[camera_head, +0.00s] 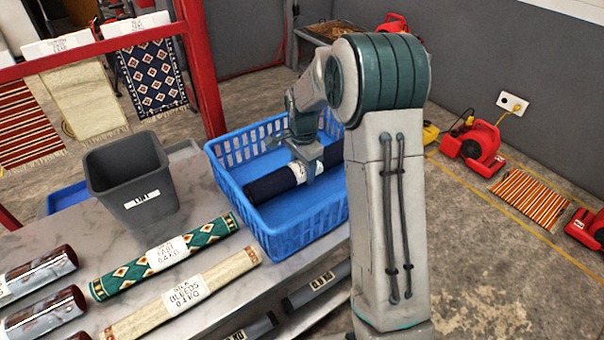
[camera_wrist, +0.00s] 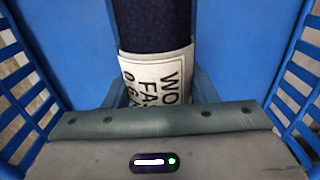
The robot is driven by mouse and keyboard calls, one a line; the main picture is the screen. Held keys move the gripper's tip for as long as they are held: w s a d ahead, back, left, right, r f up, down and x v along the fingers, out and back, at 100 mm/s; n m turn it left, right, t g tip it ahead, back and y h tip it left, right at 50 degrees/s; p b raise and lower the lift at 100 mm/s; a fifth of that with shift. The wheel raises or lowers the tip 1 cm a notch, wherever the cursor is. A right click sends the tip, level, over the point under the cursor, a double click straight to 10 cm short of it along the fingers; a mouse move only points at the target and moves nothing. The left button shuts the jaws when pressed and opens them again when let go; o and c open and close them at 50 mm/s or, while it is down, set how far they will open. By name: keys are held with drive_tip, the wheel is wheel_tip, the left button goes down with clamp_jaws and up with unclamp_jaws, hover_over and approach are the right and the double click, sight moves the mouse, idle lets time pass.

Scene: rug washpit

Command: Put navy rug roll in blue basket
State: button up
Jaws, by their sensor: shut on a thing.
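The navy rug roll (camera_head: 272,184) has a white label around its middle and is inside the blue basket (camera_head: 283,240). In the wrist view the navy rug roll (camera_wrist: 152,25) runs away from my gripper (camera_wrist: 158,95), with its printed label close to the jaws. My gripper (camera_head: 312,172) is shut on the roll at the label, low inside the basket. The basket's blue floor and slatted walls (camera_wrist: 25,85) show on both sides of the roll. I cannot tell whether the roll touches the floor. My arm hides the basket's right side.
A grey bin (camera_head: 128,180) stands left of the basket on the metal table (camera_head: 215,195). A green patterned roll (camera_head: 165,255), a cream roll (camera_head: 185,292) and dark red rolls (camera_head: 38,275) lie in front. A red post (camera_head: 200,70) rises behind the table.

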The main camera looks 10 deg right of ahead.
drive_tip(key=shift+f, duration=0.85)
drive_tip(key=shift+f, duration=0.1)
drive_tip(key=o, duration=1.3)
drive_tip(key=shift+c, duration=0.2)
